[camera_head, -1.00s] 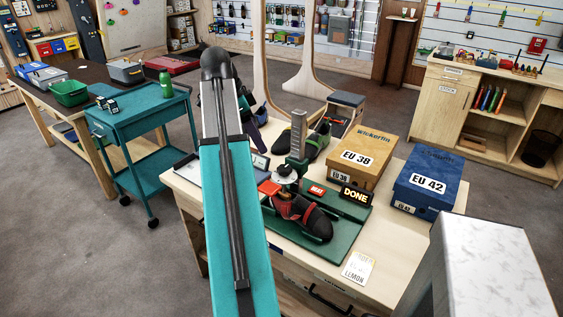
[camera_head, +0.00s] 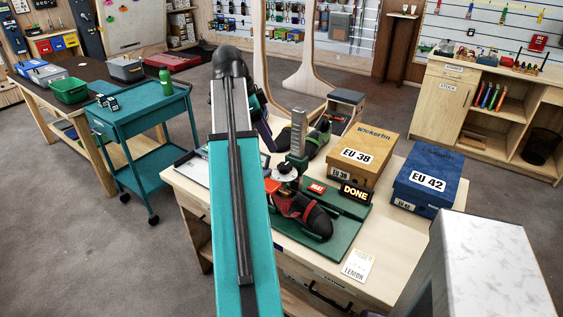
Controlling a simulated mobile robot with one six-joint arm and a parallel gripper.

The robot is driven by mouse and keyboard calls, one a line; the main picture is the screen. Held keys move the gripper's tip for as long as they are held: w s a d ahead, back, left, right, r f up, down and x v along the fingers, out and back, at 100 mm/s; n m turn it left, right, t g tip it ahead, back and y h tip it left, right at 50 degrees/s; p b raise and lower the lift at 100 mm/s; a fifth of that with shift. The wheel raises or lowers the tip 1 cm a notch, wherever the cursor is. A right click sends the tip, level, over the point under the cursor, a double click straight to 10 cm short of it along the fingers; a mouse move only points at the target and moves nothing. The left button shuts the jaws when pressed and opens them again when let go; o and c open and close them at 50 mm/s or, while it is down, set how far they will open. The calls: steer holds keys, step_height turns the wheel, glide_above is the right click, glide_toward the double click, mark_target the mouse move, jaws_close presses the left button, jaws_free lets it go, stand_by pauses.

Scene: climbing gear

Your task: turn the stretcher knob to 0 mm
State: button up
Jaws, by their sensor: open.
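The shoe stretcher stands on a green base (camera_head: 335,238) on the workbench, with a grey-green upright post (camera_head: 298,135). A dark shoe with red parts (camera_head: 312,217) lies on it. A pale round part with a dark rim (camera_head: 286,172), perhaps the knob, sits beside the post above the shoe; its setting is too small to read. A red piece (camera_head: 272,186) shows just below and left of it, partly covered by my arm.
An EU 38 box (camera_head: 361,157) and a blue EU 42 box (camera_head: 426,183) stand behind and right of the stretcher. A card (camera_head: 358,266) lies at the bench front. Other shoes (camera_head: 318,138) stand behind the post. A teal cart (camera_head: 140,120) is at left.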

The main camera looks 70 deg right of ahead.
mark_target(284, 165)
steer(key=shift+p+x, duration=1)
steer(key=shift+x, duration=4.4)
steer(key=c, duration=1.1)
